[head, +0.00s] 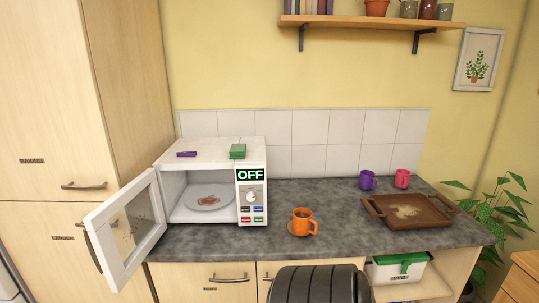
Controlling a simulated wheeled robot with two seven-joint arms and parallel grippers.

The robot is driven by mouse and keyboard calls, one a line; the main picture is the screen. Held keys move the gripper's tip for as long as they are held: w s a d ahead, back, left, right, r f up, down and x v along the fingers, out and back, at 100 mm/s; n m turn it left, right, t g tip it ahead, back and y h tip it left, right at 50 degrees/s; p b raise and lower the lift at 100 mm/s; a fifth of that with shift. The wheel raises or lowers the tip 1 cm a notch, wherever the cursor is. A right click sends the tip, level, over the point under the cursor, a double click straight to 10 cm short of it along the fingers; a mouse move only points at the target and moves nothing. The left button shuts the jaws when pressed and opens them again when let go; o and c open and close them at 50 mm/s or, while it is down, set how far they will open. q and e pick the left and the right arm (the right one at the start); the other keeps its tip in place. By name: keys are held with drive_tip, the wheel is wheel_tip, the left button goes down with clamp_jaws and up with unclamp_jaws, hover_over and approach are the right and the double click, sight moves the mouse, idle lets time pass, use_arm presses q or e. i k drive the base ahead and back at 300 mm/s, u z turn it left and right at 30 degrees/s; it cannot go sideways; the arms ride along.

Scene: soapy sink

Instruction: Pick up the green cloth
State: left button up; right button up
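A small green folded piece (238,151), which looks like the green cloth, lies on top of the white microwave (210,150), toward its right side. It looks like a small flat block, and its material is hard to tell. Nothing visible covers it. Neither of my grippers is in view.
The microwave door (128,232) stands open to the left, with a stained plate inside (209,197). A purple piece (187,154) lies left of the green one. An orange mug (302,222), two other mugs and a brown tray (411,211) stand on the grey counter (330,200).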

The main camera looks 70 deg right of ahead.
sight(237, 150)
drive_tip(key=z, duration=0.05)
drive_tip(key=k, duration=0.15)
drive_tip(key=z, duration=0.65)
